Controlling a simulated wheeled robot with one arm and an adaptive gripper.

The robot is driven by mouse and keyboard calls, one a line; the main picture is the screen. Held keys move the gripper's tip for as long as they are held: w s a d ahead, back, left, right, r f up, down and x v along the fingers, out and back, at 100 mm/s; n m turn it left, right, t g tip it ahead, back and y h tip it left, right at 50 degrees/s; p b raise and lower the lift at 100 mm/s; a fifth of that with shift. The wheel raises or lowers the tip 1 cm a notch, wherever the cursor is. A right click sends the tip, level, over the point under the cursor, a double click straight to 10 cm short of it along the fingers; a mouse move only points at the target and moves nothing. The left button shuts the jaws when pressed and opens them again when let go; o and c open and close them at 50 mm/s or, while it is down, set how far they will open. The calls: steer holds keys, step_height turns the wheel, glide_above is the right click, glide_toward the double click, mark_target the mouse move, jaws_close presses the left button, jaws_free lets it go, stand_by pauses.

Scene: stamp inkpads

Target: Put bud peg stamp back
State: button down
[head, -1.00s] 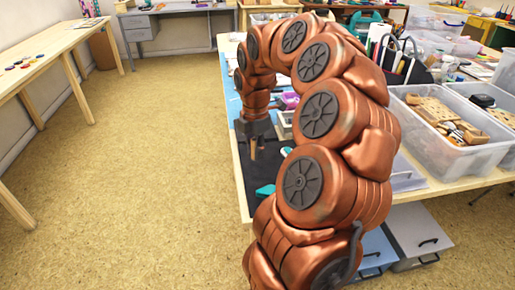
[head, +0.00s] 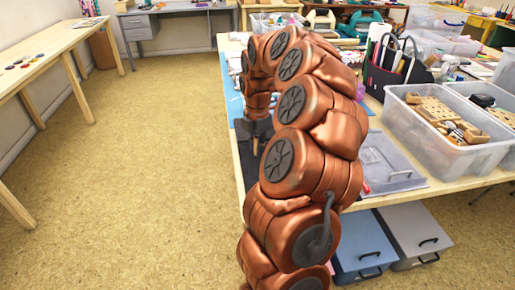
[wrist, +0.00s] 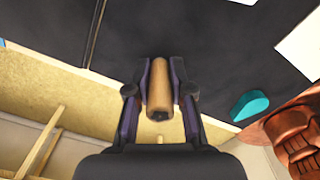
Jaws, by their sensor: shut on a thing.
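The bud peg stamp (wrist: 160,92) is a wooden cylinder with a dark end. It sits between the two fingers of my gripper (wrist: 160,85) in the wrist view, and the gripper is shut on it. The stamp's place on the table cannot be told from these frames.
A dark mat (wrist: 215,50) lies below, with a teal object (wrist: 250,105) to the right of my gripper. The wooden table edge (wrist: 60,95) runs to the left. Clear bins (head: 450,150), a dark tote (head: 395,75) and a lidded flat box (head: 385,165) stand right of my arm.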

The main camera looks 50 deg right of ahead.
mark_target(257, 137)
steer(key=shift+f, duration=0.25)
steer(key=shift+f, duration=0.1)
steer(key=c, duration=1)
jaws_free()
steer(key=shift+c, duration=0.2)
step_height(257, 137, up, 12)
steer(key=shift+f+p, duration=0.1)
steer(key=shift+p, duration=0.35)
steer(key=shift+r, duration=0.25)
